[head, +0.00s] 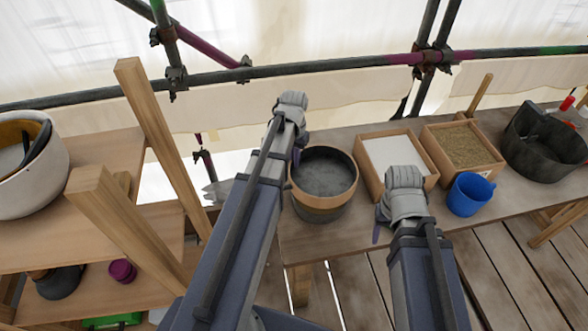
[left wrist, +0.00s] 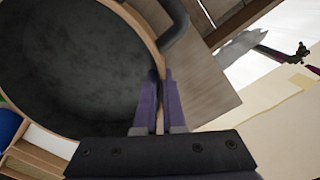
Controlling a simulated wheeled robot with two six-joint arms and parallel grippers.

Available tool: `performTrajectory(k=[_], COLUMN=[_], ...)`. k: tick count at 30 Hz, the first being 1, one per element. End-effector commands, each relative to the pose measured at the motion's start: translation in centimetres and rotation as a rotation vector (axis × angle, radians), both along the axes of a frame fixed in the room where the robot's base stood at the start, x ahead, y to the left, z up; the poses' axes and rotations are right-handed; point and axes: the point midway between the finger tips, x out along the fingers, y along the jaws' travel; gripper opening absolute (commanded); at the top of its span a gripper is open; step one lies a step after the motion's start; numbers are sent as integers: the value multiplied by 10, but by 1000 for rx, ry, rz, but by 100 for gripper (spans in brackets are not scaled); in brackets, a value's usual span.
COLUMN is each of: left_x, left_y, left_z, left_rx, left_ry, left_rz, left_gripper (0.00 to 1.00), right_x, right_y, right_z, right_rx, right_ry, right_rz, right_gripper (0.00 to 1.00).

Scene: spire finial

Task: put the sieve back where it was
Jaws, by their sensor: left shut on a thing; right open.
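The sieve (head: 323,172) is a round, wooden-rimmed piece with a dark grey inside, at the left end of the bench. It seems to sit level over a darker round vessel (head: 320,213), but I cannot tell whether it rests on it. My left gripper (head: 296,157) is shut on the sieve's rim at its left side. In the left wrist view the purple fingers (left wrist: 158,105) close on the wooden rim of the sieve (left wrist: 75,65). My right gripper (head: 380,225) is open and empty over the bench's front edge, right of the sieve.
On the bench (head: 300,245) stand a tray of white material (head: 398,155), a tray of grainy material (head: 462,147), a blue cup (head: 470,195) and a dark tub (head: 545,145). A wooden shelf (head: 110,165) with a white bucket (head: 38,180) stands left, its posts near my left arm.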

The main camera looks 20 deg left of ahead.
Motion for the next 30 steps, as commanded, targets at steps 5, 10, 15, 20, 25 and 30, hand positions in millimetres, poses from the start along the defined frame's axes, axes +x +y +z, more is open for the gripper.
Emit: performTrajectory(k=[5, 10, 15, 20, 25, 30], left_x=[0, 0, 0, 0, 0, 0], left_y=[0, 0, 0, 0, 0, 0], left_z=[-27, -35, -32, -37, -42, -46], left_rx=[0, 0, 0, 0, 0, 0], left_ry=[0, 0, 0, 0, 0, 0], left_rz=[0, 0, 0, 0, 0, 0], left_gripper=[0, 0, 0, 0, 0, 0], right_x=[0, 0, 0, 0, 0, 0], right_y=[0, 0, 0, 0, 0, 0], right_z=[-27, -35, -33, -37, -42, -46], right_rx=[0, 0, 0, 0, 0, 0], right_ry=[0, 0, 0, 0, 0, 0], right_rz=[0, 0, 0, 0, 0, 0], right_gripper=[57, 57, 57, 57, 57, 57])
